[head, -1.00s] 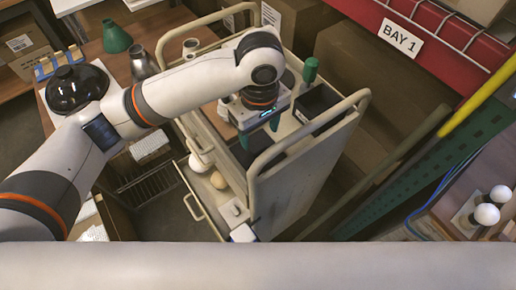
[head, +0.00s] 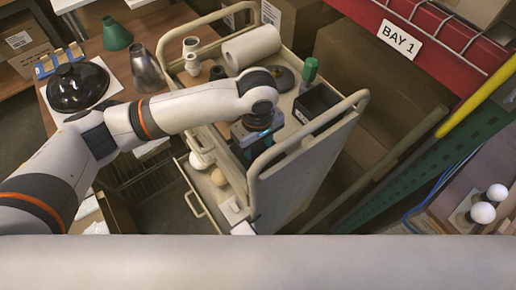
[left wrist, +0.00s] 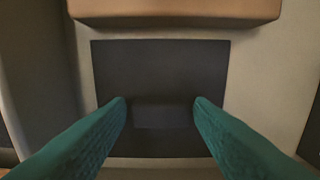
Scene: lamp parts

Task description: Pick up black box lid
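The black box lid (left wrist: 160,65) is a flat dark square with a raised block in its middle, seen in the left wrist view. In the head view my arm mostly hides it on the cart. My left gripper (left wrist: 160,102) is above the lid, with its two green fingers apart, one on each side of the raised block. I see no clear grip on the block. In the head view the same gripper (head: 249,150) points down over the near part of the cart top. My right gripper is not in view.
An open black box (head: 315,103), a green-handled tool (head: 309,73) and a white roll (head: 251,46) are on the cart. The cart's raised rail (head: 310,140) runs close beside the gripper. A table with a black dome (head: 78,87) is at left.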

